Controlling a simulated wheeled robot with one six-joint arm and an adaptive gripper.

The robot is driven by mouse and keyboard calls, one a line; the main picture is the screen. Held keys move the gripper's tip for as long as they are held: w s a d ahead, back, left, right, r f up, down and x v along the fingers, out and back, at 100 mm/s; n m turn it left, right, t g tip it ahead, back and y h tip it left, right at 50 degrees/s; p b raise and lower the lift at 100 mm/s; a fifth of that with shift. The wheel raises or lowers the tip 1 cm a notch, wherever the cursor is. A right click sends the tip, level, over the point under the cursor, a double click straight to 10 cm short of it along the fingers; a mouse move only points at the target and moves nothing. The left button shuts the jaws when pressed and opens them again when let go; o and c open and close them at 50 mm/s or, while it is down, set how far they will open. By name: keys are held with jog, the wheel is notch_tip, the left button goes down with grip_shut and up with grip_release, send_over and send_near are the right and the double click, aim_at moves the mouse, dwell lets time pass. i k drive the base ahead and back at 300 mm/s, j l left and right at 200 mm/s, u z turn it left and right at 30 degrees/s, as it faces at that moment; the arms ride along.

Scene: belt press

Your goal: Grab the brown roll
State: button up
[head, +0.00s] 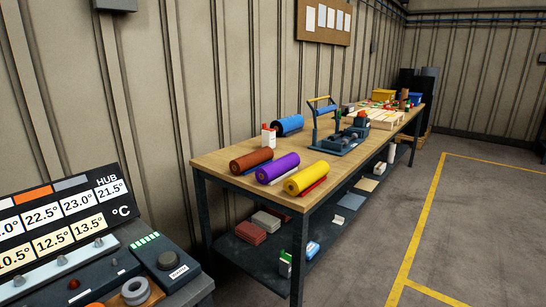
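The brown roll (251,161) lies on the near left part of the wooden workbench (225,157). It is a reddish-brown cylinder, leftmost of three rolls in a row along the near end. A purple roll (278,168) lies just to its right, and a yellow roll (305,178) lies to the right of that. My gripper is not in view.
A blue roll (289,124) and a white-and-red container (268,136) stand behind the row. A blue press (337,140) stands mid-bench. A console with temperature displays (66,218) fills the lower left. Open floor (372,240) lies right of the bench.

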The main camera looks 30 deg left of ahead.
aim_at(241, 165)
jog(key=i+u, duration=0.25)
jog(key=i, duration=0.25)
jog(key=i+l+u, duration=0.25)
jog(key=i, duration=0.3)
jog(key=i+j+u, duration=0.15)
jog(key=i+u, duration=0.6)
jog(key=u, duration=0.2)
jog(key=i+l+u, duration=0.1)
jog(key=i+u, duration=0.35)
jog(key=k, duration=0.1)
